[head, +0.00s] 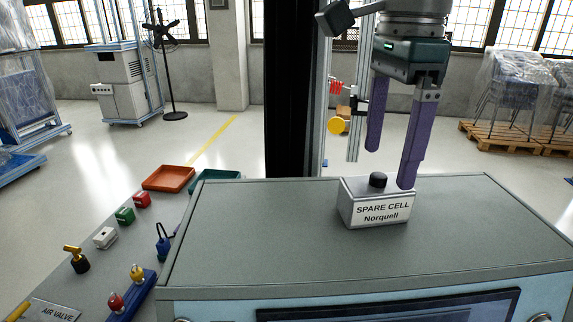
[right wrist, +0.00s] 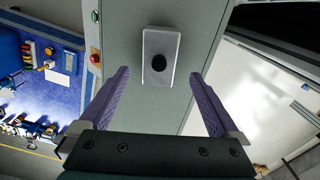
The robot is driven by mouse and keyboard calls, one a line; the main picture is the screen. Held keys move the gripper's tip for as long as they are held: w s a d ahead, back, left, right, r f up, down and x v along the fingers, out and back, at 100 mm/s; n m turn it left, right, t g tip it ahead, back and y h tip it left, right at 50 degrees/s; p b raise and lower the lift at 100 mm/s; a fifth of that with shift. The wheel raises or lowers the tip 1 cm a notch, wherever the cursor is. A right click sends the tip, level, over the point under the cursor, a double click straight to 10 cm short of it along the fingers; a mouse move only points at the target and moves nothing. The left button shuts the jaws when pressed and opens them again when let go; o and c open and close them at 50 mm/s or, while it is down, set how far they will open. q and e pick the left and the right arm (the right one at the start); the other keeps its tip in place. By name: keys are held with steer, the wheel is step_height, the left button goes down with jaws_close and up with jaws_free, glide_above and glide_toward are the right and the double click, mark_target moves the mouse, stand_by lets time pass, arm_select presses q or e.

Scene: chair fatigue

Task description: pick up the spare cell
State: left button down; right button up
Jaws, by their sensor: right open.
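The spare cell (head: 377,203) is a pale box with a black knob on top and a label reading "SPARE CELL Norquell". It stands upright on the grey top of a cabinet (head: 260,230). My right gripper (head: 388,170) is open above and just behind it in the head view, its purple fingers pointing down. In the right wrist view the cell (right wrist: 150,70) lies ahead, between the lines of the two fingers and beyond their tips. The open gripper (right wrist: 159,76) holds nothing. My left gripper is not in view.
Left of the cabinet, a lower bench holds an orange tray (head: 168,178), a green tray (head: 214,180), small coloured boxes, brass-topped fittings and an "AIR VALVE" label (head: 52,311). The cabinet top around the cell is clear. Wrapped chairs (head: 513,82) stand on a pallet behind.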

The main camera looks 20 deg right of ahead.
mark_target(377, 184)
steer(key=shift+a+f+p, duration=0.1)
steer(key=shift+f+p, duration=0.2)
steer(key=shift+p, duration=0.05)
steer(key=f, duration=0.1)
steer(key=f+p, duration=0.2)
steer(key=f, duration=0.1)
steer(key=shift+a, duration=0.3)
steer(key=shift+f, duration=0.5)
jaws_close()
steer(key=shift+r, duration=0.1)
